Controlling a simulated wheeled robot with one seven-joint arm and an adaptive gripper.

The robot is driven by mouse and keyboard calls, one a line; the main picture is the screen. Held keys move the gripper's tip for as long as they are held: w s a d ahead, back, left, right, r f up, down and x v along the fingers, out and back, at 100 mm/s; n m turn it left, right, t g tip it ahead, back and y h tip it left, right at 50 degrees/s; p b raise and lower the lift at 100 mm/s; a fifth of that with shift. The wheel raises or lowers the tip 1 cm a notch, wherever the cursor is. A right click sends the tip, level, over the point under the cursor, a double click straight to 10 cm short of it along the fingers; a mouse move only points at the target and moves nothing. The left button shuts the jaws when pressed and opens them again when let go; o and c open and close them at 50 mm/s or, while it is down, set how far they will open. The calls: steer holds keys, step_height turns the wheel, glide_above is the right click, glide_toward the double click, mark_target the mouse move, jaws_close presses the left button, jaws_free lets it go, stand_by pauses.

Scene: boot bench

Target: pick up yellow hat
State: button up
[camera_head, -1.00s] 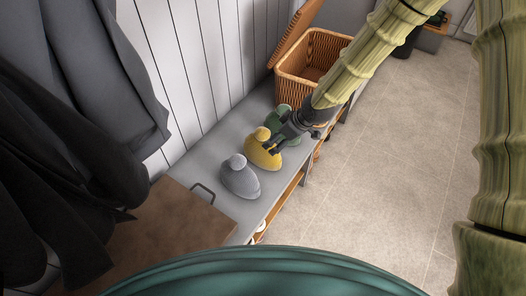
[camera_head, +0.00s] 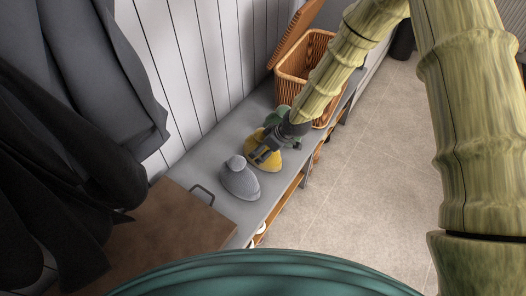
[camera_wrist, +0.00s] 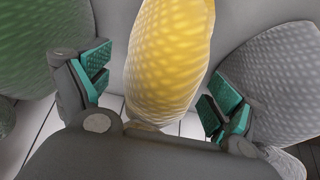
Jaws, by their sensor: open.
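The yellow hat (camera_head: 262,160) sits on the grey bench top between a grey hat and a green hat. My gripper (camera_head: 268,152) is over the yellow hat and partly hides it in the head view. In the wrist view the yellow hat (camera_wrist: 168,58) stands between my open, teal-padded fingers (camera_wrist: 158,88). A gap shows between the hat and each finger. The green hat (camera_wrist: 40,45) is beyond the left finger and the grey hat (camera_wrist: 272,80) is close behind the right finger.
The grey hat (camera_head: 240,179) and green hat (camera_head: 279,116) flank the yellow one closely. An open wicker basket (camera_head: 297,68) stands at the bench's far end. A brown box with a handle (camera_head: 150,232) is at the near end. Dark coats (camera_head: 80,90) hang at left. The floor (camera_head: 350,190) is clear.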

steer(key=c, duration=1.2)
steer(key=shift+o, duration=0.2)
